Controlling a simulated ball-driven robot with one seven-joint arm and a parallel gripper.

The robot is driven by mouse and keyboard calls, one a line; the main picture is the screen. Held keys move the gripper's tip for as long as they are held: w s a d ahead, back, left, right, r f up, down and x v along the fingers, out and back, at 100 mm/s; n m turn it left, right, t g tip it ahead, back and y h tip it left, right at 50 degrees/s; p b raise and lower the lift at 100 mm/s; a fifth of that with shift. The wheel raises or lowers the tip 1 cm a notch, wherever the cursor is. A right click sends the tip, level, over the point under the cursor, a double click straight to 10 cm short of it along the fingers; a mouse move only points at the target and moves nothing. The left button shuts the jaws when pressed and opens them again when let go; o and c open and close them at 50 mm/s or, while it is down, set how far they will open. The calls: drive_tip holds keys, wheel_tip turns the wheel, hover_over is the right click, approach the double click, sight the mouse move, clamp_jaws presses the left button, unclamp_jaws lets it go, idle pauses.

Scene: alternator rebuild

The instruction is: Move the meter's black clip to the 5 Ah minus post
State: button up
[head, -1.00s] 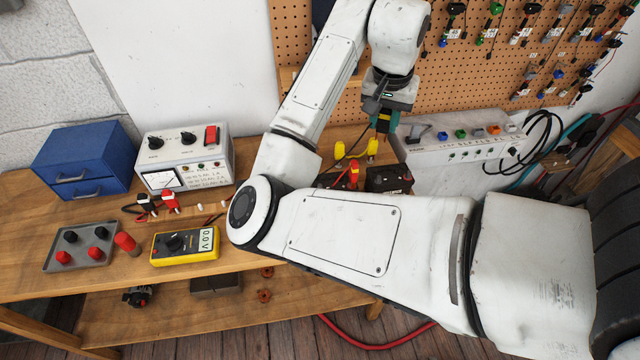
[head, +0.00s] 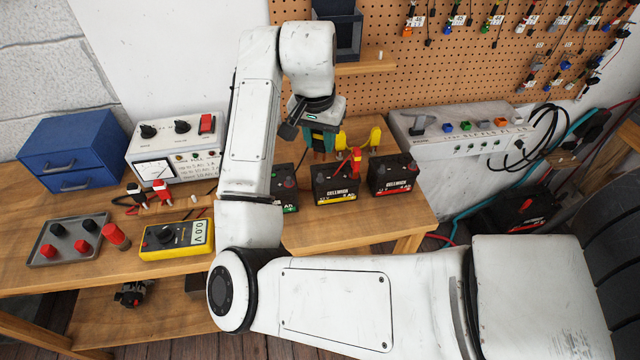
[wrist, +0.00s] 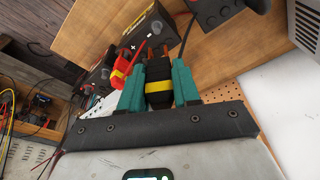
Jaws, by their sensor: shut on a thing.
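My gripper (head: 322,143) is shut on the meter's black clip (wrist: 158,88), which has a yellow band and copper-coloured jaws. The teal fingers stand just behind the middle battery (head: 336,188), on its left side. In the wrist view the clip's jaws point toward that battery (wrist: 152,30); I cannot tell whether they touch a post. The red clip (head: 355,161) sits at the middle battery's right post, beside the black clip in the wrist view (wrist: 119,70). The yellow meter (head: 177,240) reads 0.0 V. The middle battery's small rating print is unclear.
A green-label battery (head: 284,192) stands left, partly behind my arm, and a red-label battery (head: 391,176) right. Two yellow pieces (head: 375,138) rise behind them. A grey tray (head: 45,261), power supply (head: 150,143) and blue drawers (head: 70,150) stand left. Bench front right is clear.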

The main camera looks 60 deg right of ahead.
sight(320, 151)
drive_tip(key=shift+f+b, duration=0.75)
drive_tip(key=shift+f, duration=1.25)
drive_tip(key=shift+f, duration=0.15)
drive_tip(key=shift+f+b, duration=0.75)
drive_tip(key=shift+f, duration=0.3)
drive_tip(key=o, duration=0.8)
drive_tip(key=shift+r, duration=0.1)
wheel_tip(320, 151, up, 9)
drive_tip(key=p, duration=0.8)
drive_tip(key=shift+f, duration=0.3)
